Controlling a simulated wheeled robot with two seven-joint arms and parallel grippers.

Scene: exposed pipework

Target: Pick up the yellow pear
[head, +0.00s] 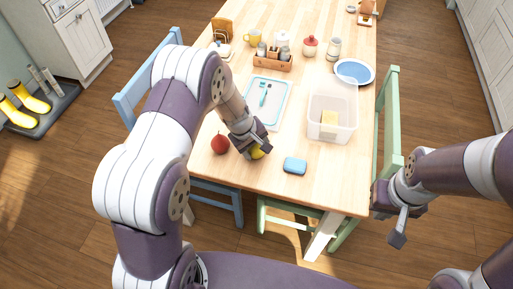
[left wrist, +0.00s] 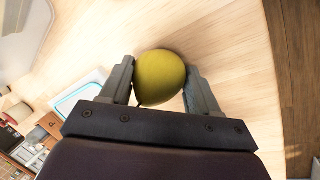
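The yellow pear (head: 257,154) is near the front of the wooden table, mostly covered by my left gripper (head: 254,148) in the head view. In the left wrist view the pear (left wrist: 160,76) lies between the two grey fingers of my left gripper (left wrist: 161,80). My right gripper (head: 391,220) is open and empty, off the table's right side.
A red apple (head: 220,144) sits just left of the pear. A blue sponge-like block (head: 295,166) lies to its right. Behind are a tray (head: 286,91), a clear bin (head: 346,104), a blue bowl (head: 354,72) and a spice caddy (head: 272,63). Blue and green chairs flank the table.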

